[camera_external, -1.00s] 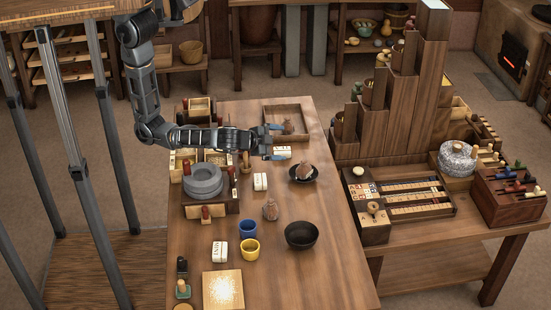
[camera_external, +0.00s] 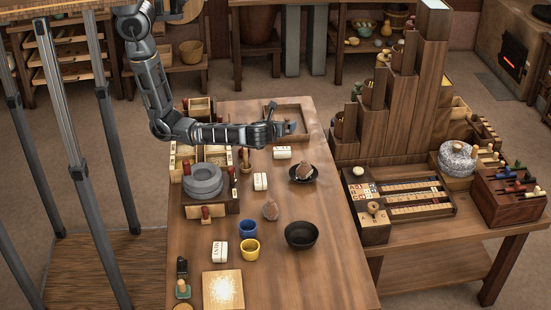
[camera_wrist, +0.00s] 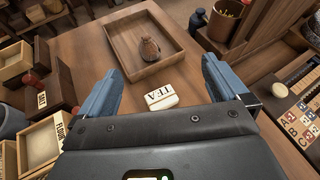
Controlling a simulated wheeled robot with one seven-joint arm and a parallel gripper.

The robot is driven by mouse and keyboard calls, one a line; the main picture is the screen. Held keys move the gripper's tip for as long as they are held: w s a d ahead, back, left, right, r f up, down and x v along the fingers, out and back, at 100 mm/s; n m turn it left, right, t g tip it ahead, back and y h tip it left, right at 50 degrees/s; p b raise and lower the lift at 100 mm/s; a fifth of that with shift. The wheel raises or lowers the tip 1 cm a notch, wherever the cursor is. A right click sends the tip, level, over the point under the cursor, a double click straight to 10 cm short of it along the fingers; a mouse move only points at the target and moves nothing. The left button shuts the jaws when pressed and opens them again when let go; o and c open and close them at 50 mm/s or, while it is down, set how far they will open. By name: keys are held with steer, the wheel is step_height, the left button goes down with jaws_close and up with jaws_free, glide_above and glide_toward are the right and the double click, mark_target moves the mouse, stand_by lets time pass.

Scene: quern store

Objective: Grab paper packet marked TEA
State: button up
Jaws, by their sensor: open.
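The white paper packet marked TEA (camera_wrist: 160,97) lies on the wooden table, between and below my fingers in the wrist view. In the external view a white packet (camera_external: 282,153) lies just below my gripper (camera_external: 287,128), and its lettering is too small to read. My gripper (camera_wrist: 160,78) is open and empty, with one blue-grey finger on each side of the packet in the wrist view. It appears to be above the packet and not touching it.
A shallow wooden tray (camera_wrist: 178,63) holding a brown sack (camera_wrist: 149,48) lies beyond the packet. Two similar white packets (camera_external: 260,181) (camera_external: 220,252) lie nearer the camera. A dark bowl (camera_external: 303,180) with a brown sack stands nearby. Box compartments (camera_wrist: 41,142) are at left.

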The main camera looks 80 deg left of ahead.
steer(key=m, duration=0.1)
glide_toward(282, 150)
steer(key=x, duration=0.5)
steer(key=shift+w+a+f, duration=0.1)
steer(key=shift+a+f, duration=0.05)
steer(key=shift+w+a+f, duration=0.15)
steer(key=shift+a+f, duration=0.2)
steer(key=b+x, duration=0.2)
steer(key=x, duration=0.1)
steer(key=shift+w+a+f+b, duration=0.15)
steer(key=shift+w+a+b, duration=0.05)
steer(key=shift+a+b, duration=0.25)
steer(key=shift+c, duration=0.3)
steer(key=c, duration=0.7)
steer(key=shift+r, duration=0.25)
